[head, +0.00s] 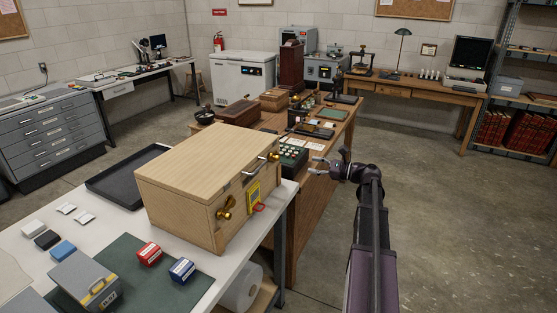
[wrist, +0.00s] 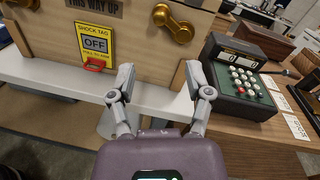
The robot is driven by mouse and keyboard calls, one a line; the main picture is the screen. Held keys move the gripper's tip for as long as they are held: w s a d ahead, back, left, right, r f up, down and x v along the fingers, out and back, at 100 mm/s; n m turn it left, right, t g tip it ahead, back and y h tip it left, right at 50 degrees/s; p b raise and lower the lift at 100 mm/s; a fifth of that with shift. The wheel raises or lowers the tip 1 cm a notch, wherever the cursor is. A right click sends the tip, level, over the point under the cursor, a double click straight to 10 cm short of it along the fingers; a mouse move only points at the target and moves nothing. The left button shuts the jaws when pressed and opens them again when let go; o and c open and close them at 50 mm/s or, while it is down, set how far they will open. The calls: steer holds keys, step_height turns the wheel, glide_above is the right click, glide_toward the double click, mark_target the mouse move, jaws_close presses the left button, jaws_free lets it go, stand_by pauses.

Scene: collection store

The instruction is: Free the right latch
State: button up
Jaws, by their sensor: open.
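The light wooden crate (head: 185,165) stands on the white table, its front face turned toward my arm. The right latch is a brass turning piece (wrist: 173,24) high on that face in the wrist view, its arm slanting up and left from its round base. It also shows in the head view (head: 271,157). The left latch (head: 226,208) is a similar brass piece, mostly cut off in the wrist view. My gripper (wrist: 160,72) is open and empty, below the right latch in the wrist view and apart from the crate. It also shows in the head view (head: 319,166).
A yellow shock tag (wrist: 95,43) with a red tab sits between the latches. The white table edge (wrist: 150,97) runs below the crate. A dark green keyed machine (wrist: 240,80) stands on the wooden table at right. Floor right of my arm is clear.

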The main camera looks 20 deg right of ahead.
mark_target(278, 158)
steer(key=x, duration=1.3)
steer(key=shift+w, duration=0.1)
